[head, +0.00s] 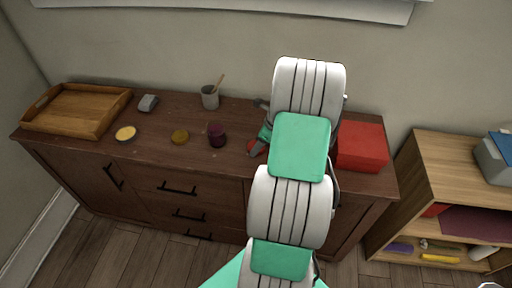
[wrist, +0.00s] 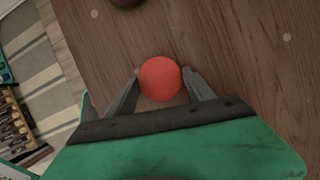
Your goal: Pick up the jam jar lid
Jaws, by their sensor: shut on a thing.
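The jam jar lid, a round orange-red disc (wrist: 160,79), sits between the two fingers of my gripper (wrist: 162,77) in the wrist view. The fingers touch it on both sides, and my gripper is shut on it over the brown wooden top. In the head view a bit of red lid (head: 253,147) shows at the fingertips, mostly hidden by my arm. I cannot tell whether the lid is clear of the wood. A dark purple jar (head: 217,138) stands just left of my gripper; part of a dark round thing shows at the wrist view's top edge.
A low shelf (head: 455,150) stands at right.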

